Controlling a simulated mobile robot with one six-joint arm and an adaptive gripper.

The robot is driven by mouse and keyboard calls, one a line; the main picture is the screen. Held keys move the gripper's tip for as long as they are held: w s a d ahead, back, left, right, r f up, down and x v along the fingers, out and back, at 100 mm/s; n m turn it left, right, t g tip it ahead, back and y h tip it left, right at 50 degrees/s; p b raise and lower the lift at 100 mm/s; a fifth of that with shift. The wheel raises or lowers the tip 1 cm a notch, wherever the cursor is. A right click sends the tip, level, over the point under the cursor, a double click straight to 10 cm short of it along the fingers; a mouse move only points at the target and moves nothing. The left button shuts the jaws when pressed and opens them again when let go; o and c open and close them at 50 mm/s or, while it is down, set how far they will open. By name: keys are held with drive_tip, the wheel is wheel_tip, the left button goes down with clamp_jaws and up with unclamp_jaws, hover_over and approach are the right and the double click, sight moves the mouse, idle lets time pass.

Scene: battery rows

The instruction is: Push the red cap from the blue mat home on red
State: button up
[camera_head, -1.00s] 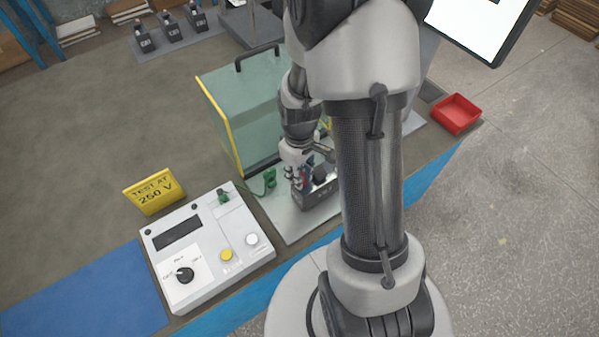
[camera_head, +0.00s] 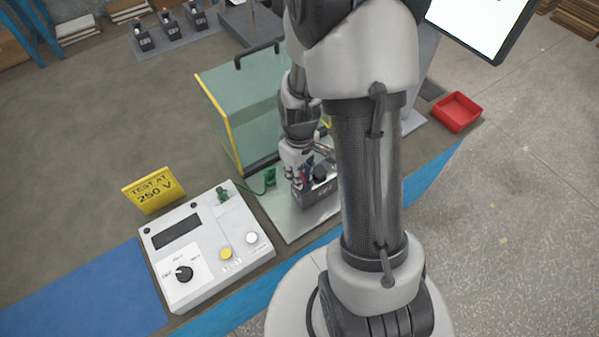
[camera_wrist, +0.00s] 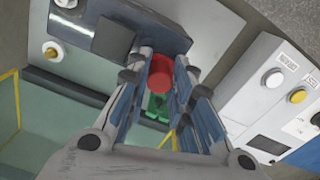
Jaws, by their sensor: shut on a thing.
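The red cap (camera_wrist: 158,74) is between the fingertips of my gripper (camera_wrist: 161,72) in the wrist view. My gripper is shut on it. The cap is at the edge of a dark block (camera_wrist: 118,38); whether it sits fully down on a post there is hidden. In the head view the dark block (camera_head: 318,190) stands on a light plate, with my gripper (camera_head: 300,171) at its left side. The red post itself is not clearly visible. The blue mat (camera_head: 85,290) lies at the lower left, and no cap shows on its visible part.
A green clear-sided box (camera_head: 235,110) with yellow edges stands behind my gripper. A green connector (camera_head: 270,177) is close to the left. A tester (camera_head: 205,245) with knob and buttons and a yellow sign (camera_head: 153,192) stand left. A red tray (camera_head: 457,112) is at right.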

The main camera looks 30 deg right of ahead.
drive_tip(key=o, duration=0.8)
drive_tip(key=o, duration=0.5)
drive_tip(key=shift+r, duration=0.1)
drive_tip(key=shift+r+p, duration=2.9)
drive_tip(key=shift+r, duration=0.5)
